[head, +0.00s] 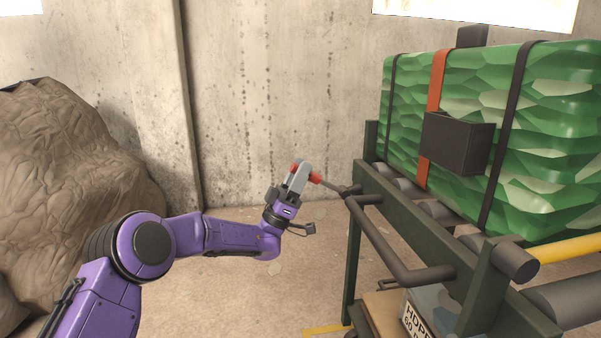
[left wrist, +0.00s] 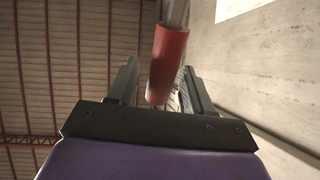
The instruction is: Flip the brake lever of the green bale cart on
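The green bale cart's brake lever is a grey rod with a red grip (head: 315,178). In the left wrist view the red grip (left wrist: 167,62) lies between my two fingers, with a gap visible at the left finger. The fingers are apart, around the grip. My right gripper is not in view.
A green camouflage-patterned bale (head: 540,130) with straps lies on the cart's rollers. A dark box (head: 455,142) hangs on its side. A large brown rock-like mass (head: 65,170) stands at the left. A concrete wall is behind. Floor between rock and cart looks clear.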

